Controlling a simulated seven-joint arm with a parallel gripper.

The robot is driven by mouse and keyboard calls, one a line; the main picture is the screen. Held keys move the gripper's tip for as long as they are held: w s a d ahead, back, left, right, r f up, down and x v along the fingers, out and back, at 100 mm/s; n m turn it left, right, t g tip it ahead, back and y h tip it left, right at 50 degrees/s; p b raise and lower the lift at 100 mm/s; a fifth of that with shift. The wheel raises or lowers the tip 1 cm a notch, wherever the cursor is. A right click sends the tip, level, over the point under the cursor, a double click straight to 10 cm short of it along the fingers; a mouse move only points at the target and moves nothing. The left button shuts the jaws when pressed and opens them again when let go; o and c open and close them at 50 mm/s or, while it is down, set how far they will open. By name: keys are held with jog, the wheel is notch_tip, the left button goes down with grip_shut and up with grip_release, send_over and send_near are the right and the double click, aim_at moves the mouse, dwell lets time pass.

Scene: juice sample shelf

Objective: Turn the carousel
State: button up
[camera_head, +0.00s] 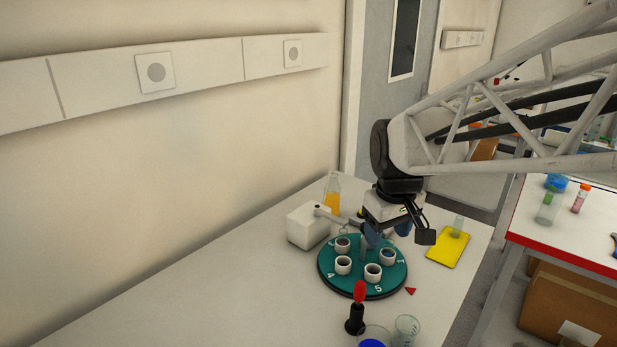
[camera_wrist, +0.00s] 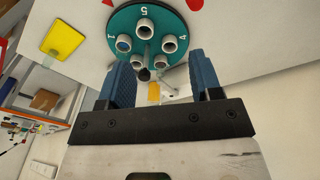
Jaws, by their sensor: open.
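The carousel (camera_head: 402,275) is a round teal disc with numbers on its rim, on the white table. It also shows at the top of the wrist view (camera_wrist: 118,22). It carries several white cups (camera_head: 373,272) with dark contents; one cup in the wrist view (camera_wrist: 124,43) looks blue inside. My gripper (camera_head: 388,234) is above the far side of the disc, its blue fingers pointing down. In the wrist view the fingers (camera_wrist: 164,80) are wide apart. A grey post with a dark tip (camera_wrist: 145,74) appears between them; I cannot tell whether either finger touches it.
A white box (camera_head: 308,226) with a grey arm stands behind the carousel, near an orange-filled bottle (camera_head: 332,198). A yellow mat (camera_head: 446,251) is at right. A red-topped black object (camera_head: 360,291) and beakers (camera_head: 406,329) stand in front. A red triangle (camera_head: 411,291) lies beside the disc. The table's left is clear.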

jog(key=w+f+n, duration=0.1)
jog(key=w, duration=0.4)
jog(key=w+d+f+n, duration=0.1)
jog(key=w, duration=0.5)
jog(key=w+f+n+g, duration=0.1)
jog(key=w+n, duration=0.1)
jog(key=w, duration=0.3)
jog(key=shift+w+d+f, duration=0.25)
jog(key=shift+w, duration=0.15)
jog(key=shift+w+d+f, duration=0.1)
jog(key=shift+w+f, duration=0.15)
jog(key=shift+w, duration=0.4)
jog(key=shift+f, duration=0.1)
send_over(364, 244)
jog(key=shift+w+d+f, duration=0.1)
jog(key=shift+w+f, duration=0.1)
jog(key=shift+f, duration=1.7)
jog(key=shift+w+d+f, duration=0.1)
jog(key=shift+w+f, duration=0.05)
jog(key=shift+f, duration=1.75)
jog(key=shift+a, duration=0.1)
grip_shut()
